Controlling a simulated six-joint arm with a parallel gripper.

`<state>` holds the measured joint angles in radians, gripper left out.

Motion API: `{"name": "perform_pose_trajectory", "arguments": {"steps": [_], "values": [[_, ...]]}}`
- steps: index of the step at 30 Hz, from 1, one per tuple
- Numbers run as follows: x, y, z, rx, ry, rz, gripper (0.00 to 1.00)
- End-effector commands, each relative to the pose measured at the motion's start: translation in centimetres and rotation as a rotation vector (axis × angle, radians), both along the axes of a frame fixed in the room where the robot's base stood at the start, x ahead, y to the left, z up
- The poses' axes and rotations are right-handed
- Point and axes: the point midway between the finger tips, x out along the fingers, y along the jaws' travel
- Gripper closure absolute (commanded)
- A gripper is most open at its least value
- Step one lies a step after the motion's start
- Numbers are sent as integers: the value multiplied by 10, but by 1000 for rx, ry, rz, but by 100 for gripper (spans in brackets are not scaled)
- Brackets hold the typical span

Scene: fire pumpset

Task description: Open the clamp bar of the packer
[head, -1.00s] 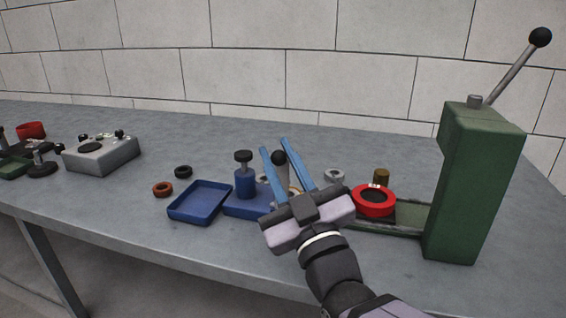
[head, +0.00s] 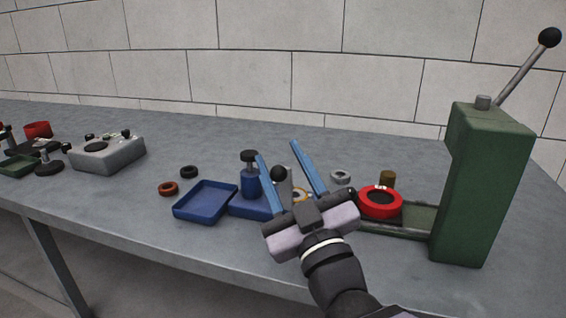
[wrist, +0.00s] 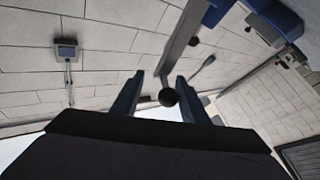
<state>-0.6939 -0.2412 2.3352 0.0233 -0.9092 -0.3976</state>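My gripper (head: 277,150) is open, with two long blue fingers spread apart; in the wrist view they also show (wrist: 159,76). A black ball knob (head: 278,173) on a grey bar shows between the fingers, apart from both as far as I can see; it also appears in the wrist view (wrist: 167,97). The bar (wrist: 185,40) runs up from the knob there. In the head view, my gripper hides most of the bar and whatever it joins. The blue base (head: 248,207) beside it carries a blue cylinder (head: 250,184) with a black top. I cannot tell how the bar is fastened.
A blue tray (head: 205,202) lies left of the blue base. A tall green press (head: 485,185) with a lever stands at the right, beside a red ring (head: 380,214). Small rings and a grey box (head: 108,160) lie farther left. The table's back strip is clear.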

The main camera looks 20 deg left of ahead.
Motion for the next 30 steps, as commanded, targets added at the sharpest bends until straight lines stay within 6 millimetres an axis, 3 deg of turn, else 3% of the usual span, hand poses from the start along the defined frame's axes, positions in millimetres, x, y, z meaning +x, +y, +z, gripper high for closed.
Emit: {"name": "perform_pose_trajectory", "arguments": {"steps": [11,24,30], "values": [[0,-1,14,6,-6,-3,60],[0,-1,81,5,-6,-1,60],[0,0,99,2,-3,-1,60]]}}
